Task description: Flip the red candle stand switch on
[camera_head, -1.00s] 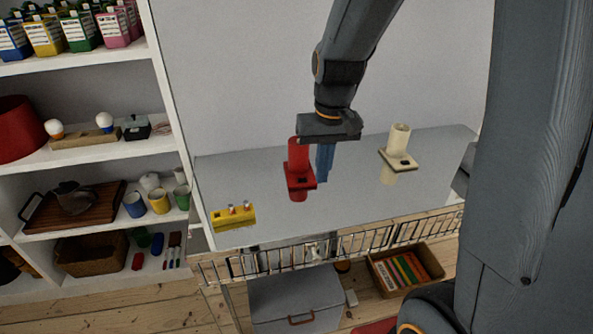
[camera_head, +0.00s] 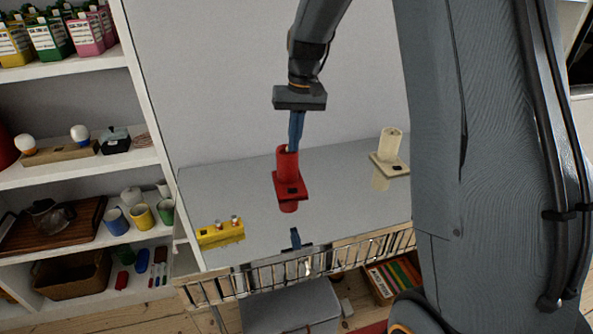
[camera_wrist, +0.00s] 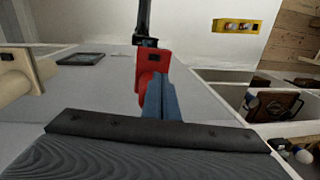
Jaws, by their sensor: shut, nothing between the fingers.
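The red candle stand (camera_head: 288,183) stands on the glossy grey tabletop (camera_head: 340,195), a tall cylinder on a square plate with a small dark switch on its near side. Whether the switch is on or off is too small to tell. My gripper (camera_head: 294,148) is shut and empty, its blue fingers pointing down at the top of the red cylinder. I cannot tell whether they touch it or are behind it. In the wrist view the red stand (camera_wrist: 152,62) is just past the blue fingertips (camera_wrist: 160,82), partly hidden by them.
A cream candle stand (camera_head: 390,146) stands to the right, and a yellow block with small bulbs (camera_head: 220,232) lies to the left. A wire rack (camera_head: 300,262) runs along the table's front edge. White shelves (camera_head: 90,170) stand at left. The tabletop between the stands is clear.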

